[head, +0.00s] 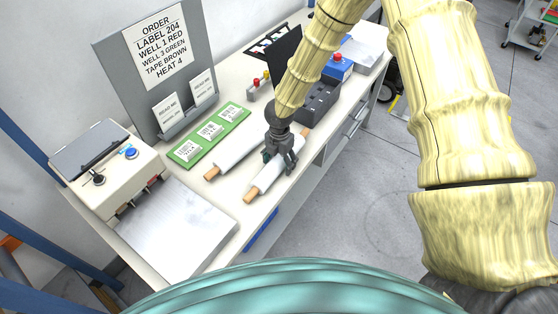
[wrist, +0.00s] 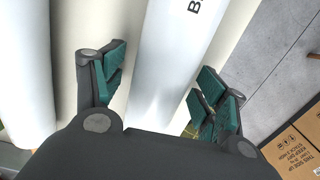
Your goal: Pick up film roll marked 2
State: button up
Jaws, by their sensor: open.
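Two white film rolls with wooden ends lie side by side on the bench. My gripper (head: 280,158) is open above the front roll (head: 266,178), the one nearer the bench's front edge. In the wrist view this roll (wrist: 176,55) runs between the two teal-padded fingers, with bare gaps beside it; I cannot tell how far down the fingers reach. Part of a black print shows at its top, cut off by the frame. The back roll (head: 232,150) lies to the left, outside the fingers, and shows in the wrist view (wrist: 25,70). No number 2 is readable on either roll.
A green board (head: 209,133) with white labels lies behind the rolls. A metal plate (head: 178,228) and a control box (head: 112,165) stand to the left. A dark grey block (head: 319,103) is close to the right. Boxes (wrist: 293,152) show below the bench edge.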

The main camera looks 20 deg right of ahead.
jog(key=shift+c, duration=0.4)
jog(key=c, duration=1.4)
jog(key=shift+r, duration=0.1)
